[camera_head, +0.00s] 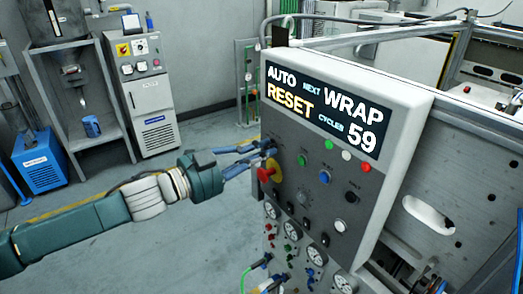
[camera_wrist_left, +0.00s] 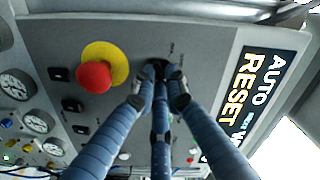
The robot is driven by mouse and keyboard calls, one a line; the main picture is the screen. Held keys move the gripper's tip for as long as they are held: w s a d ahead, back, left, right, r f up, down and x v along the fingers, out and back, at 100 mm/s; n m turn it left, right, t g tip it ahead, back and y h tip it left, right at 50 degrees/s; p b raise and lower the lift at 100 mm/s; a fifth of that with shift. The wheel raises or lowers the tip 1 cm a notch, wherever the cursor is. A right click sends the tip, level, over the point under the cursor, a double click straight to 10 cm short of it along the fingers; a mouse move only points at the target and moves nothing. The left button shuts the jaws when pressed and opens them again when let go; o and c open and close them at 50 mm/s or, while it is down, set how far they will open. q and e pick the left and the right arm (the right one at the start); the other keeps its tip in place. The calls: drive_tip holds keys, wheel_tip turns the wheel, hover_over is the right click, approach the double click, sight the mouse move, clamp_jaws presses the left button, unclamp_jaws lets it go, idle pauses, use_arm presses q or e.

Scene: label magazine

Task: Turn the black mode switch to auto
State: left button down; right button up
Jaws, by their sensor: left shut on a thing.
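The black mode switch (camera_wrist_left: 154,66) sits on the grey control panel in the left wrist view, partly hidden between my fingertips. My left gripper (camera_wrist_left: 160,80) is shut on it, with blue fingers closing from both sides and from below. In the head view my left gripper (camera_head: 265,146) reaches the panel's upper left part from the left, and its fingers hide most of the switch. Which mark the switch points at is too small to tell. The display (camera_head: 323,109) reads AUTO, NEXT WRAP, RESET and CYCLES 59. My right gripper is not in view.
A red emergency stop on a yellow plate (camera_head: 276,171) sits just below my left fingers. Green (camera_head: 301,160) and blue (camera_head: 325,177) buttons lie to the right. Gauges (camera_head: 291,229) fill the lower panel.

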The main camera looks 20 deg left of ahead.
use_arm(q)
drive_tip(key=shift+f+m, duration=0.1)
drive_tip(key=shift+m, duration=1)
drive_tip(key=c, duration=1.8)
unclamp_jaws()
drive_tip(key=shift+o, duration=0.2)
drive_tip(key=v, duration=1.2)
